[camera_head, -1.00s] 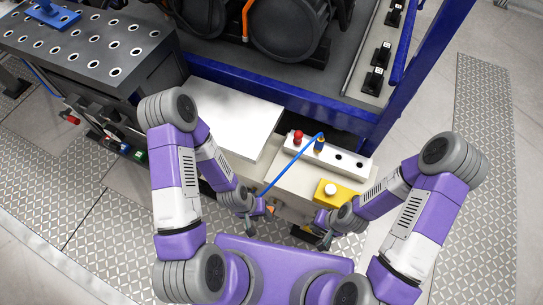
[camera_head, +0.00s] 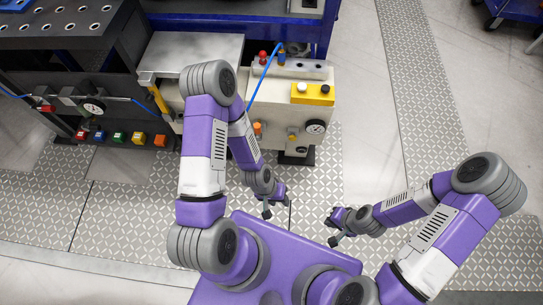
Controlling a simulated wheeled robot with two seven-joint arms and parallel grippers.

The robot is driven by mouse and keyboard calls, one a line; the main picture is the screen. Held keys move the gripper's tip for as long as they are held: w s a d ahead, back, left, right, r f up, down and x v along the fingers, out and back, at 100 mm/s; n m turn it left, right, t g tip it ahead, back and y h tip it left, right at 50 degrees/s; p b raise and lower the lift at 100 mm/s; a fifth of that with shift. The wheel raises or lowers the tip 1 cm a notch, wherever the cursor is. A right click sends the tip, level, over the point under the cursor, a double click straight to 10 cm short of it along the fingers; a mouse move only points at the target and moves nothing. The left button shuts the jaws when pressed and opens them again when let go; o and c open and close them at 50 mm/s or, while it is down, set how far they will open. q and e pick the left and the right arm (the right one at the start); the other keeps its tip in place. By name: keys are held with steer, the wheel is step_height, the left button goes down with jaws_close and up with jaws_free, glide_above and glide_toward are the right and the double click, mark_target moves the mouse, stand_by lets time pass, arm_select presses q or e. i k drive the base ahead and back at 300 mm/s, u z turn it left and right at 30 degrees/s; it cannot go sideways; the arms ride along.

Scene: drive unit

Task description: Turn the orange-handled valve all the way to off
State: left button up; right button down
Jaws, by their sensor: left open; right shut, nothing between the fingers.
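An orange handle (camera_head: 257,128) shows on the front face of the beige cabinet (camera_head: 222,130), beside my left forearm. A longer yellow-orange lever (camera_head: 158,99) stands at the cabinet's left end. I cannot tell for sure which is the valve's handle, nor its setting. My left gripper (camera_head: 278,205) is open and empty over the floor, in front of the cabinet and below the orange handle in the picture. My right gripper (camera_head: 334,229) is shut and empty, further right over the floor. Neither gripper touches the cabinet or a handle.
On the cabinet are a pressure gauge (camera_head: 315,127), a yellow button box (camera_head: 313,94), a red knob (camera_head: 263,56) and a blue hose (camera_head: 260,83). The patterned floor (camera_head: 320,175) ahead is clear.

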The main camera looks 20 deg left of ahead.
mark_target(257, 127)
steer(key=u, duration=0.65)
steer(key=i, duration=0.5)
steer(key=z, duration=3.5)
steer(key=k, duration=2.5)
steer(key=u, duration=1.15)
steer(key=i, duration=0.4)
steer(key=z, duration=0.05)
